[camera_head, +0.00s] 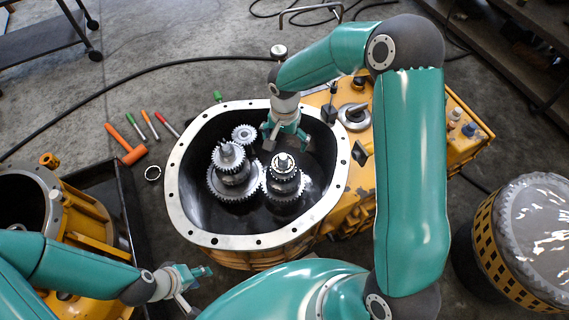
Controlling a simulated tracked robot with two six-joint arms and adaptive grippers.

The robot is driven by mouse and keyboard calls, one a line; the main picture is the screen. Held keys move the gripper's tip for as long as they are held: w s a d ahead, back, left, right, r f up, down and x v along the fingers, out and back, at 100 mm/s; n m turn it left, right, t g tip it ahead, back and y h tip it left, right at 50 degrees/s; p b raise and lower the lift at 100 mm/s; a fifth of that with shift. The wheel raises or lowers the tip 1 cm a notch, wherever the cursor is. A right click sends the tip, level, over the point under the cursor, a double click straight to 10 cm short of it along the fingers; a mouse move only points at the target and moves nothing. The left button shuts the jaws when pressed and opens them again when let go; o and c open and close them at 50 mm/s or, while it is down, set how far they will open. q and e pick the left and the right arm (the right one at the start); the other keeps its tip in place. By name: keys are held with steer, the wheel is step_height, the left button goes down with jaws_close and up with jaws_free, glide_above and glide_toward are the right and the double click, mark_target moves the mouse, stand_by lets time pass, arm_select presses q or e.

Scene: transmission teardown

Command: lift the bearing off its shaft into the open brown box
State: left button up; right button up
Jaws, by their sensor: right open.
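The bearing (283,162) appears to be the ringed part at the top of the right-hand shaft, inside the open housing (181,205). Gears (284,187) sit below it on the same shaft. My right gripper (286,142) reaches down from above, fingers spread and empty, just behind the bearing in the picture and apart from it as far as I can tell. My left gripper (192,284) is low at the left, outside the housing; its finger opening is unclear, and I see nothing held. I cannot make out an open brown box.
A second gear stack (231,165) and a small gear (244,134) stand left of the bearing. The housing's raised rim surrounds them. A dark tray (129,205), an orange hammer (127,147) and several screwdrivers lie left. A round yellow-sided drum (530,235) stands right.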

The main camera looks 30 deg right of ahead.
mark_target(283, 156)
steer(key=f, duration=0.5)
steer(key=f+b, duration=0.1)
steer(key=f, duration=0.5)
steer(key=shift+w+a+f, duration=0.1)
steer(key=shift+a+f, duration=0.05)
steer(key=shift+a, duration=0.05)
steer(key=c, duration=1.4)
